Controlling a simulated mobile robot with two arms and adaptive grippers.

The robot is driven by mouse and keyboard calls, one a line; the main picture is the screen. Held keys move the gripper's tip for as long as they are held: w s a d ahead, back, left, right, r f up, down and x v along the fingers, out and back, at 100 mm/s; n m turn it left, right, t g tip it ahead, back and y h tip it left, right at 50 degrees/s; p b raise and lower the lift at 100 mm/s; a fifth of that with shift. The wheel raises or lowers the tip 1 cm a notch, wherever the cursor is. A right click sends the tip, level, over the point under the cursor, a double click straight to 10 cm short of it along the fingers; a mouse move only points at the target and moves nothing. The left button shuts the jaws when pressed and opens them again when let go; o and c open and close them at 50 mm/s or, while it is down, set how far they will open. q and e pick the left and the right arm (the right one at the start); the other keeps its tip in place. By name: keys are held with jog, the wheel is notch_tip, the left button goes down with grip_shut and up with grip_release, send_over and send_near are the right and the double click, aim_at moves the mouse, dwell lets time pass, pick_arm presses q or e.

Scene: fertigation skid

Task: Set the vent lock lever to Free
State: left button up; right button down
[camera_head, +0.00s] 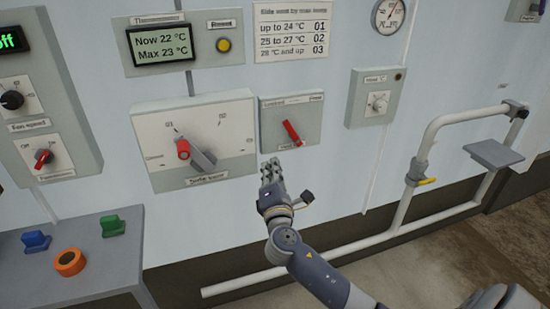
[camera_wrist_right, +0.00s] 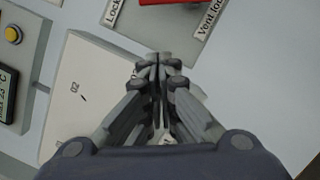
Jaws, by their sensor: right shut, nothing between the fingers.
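The vent lock lever (camera_head: 292,134) is a small red lever on a grey panel (camera_head: 309,112). It tilts up and to the left, towards the small label at the panel's upper left; another label sits at the upper right. In the right wrist view only part of the red lever (camera_wrist_right: 165,2) shows at the top edge, beside the "Vent lock" label (camera_wrist_right: 209,20). My right gripper (camera_head: 270,166) is just below and left of the panel, apart from the lever. Its fingers are together and empty in the wrist view (camera_wrist_right: 158,64). My left gripper is not in view.
A larger dial box (camera_head: 214,112) with a red-tipped pointer is close on the left. A thermometer display (camera_head: 160,44) and yellow button (camera_head: 224,45) are above it. A small dial box (camera_head: 376,98) and a white pipe (camera_head: 424,150) stand to the right. A grey bench (camera_head: 85,280) is lower left.

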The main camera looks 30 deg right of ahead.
aim_at(291, 131)
jog(key=w+d+r+p, duration=0.2)
jog(key=w+d+r, duration=0.1)
jog(key=w+d, duration=0.4)
jog(key=shift+p, duration=0.4)
